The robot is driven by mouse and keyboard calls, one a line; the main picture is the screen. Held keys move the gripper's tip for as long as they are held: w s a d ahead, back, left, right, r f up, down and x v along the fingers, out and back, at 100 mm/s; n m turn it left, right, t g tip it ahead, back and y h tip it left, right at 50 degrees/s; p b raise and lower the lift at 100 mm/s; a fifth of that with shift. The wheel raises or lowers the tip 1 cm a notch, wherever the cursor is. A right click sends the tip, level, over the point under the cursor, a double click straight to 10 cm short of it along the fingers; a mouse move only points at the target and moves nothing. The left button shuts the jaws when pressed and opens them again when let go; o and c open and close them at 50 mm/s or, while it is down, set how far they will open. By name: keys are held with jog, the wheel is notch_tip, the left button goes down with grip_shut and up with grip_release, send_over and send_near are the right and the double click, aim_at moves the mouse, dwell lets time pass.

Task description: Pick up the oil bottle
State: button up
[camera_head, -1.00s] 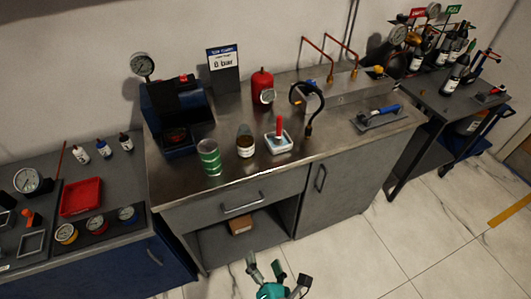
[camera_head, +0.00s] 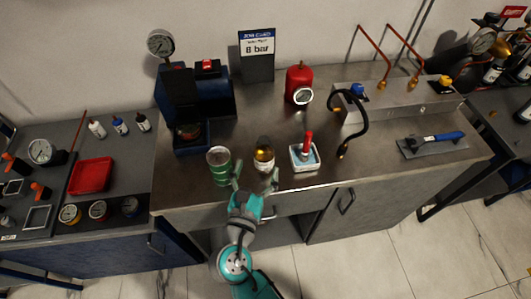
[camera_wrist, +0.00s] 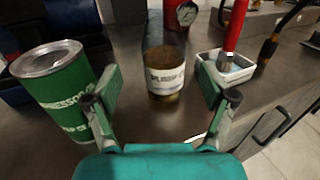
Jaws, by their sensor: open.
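The oil bottle (camera_head: 264,155) stands upright near the front edge of the middle bench, amber with a pale label. It also shows in the wrist view (camera_wrist: 165,72), straight ahead between my fingers but a little beyond their tips. My gripper (camera_head: 254,178) is at the bench's front edge, just in front of the bottle. In the wrist view my gripper (camera_wrist: 163,92) is open and empty, with the left finger close beside a green can (camera_wrist: 68,90).
The green can also stands left of the bottle in the head view (camera_head: 220,166). A white tray (camera_head: 293,163) with a red-handled tool (camera_head: 308,143) stands close on the right. A red canister (camera_head: 300,80) with a gauge stands behind. A black hose (camera_head: 362,125) hangs further right.

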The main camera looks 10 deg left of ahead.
aim_at(262, 160)
jog(key=shift+w+d+f, duration=0.1)
jog(key=shift+w+d, duration=0.1)
jog(key=shift+w, duration=0.8)
jog(key=shift+w+d, duration=0.2)
jog(key=shift+w, duration=0.75)
jog(key=shift+w+d+f, duration=0.1)
jog(key=shift+w+d, duration=0.1)
jog(key=shift+w, duration=0.8)
jog(key=shift+r, duration=0.1)
jog(key=c, duration=1.4)
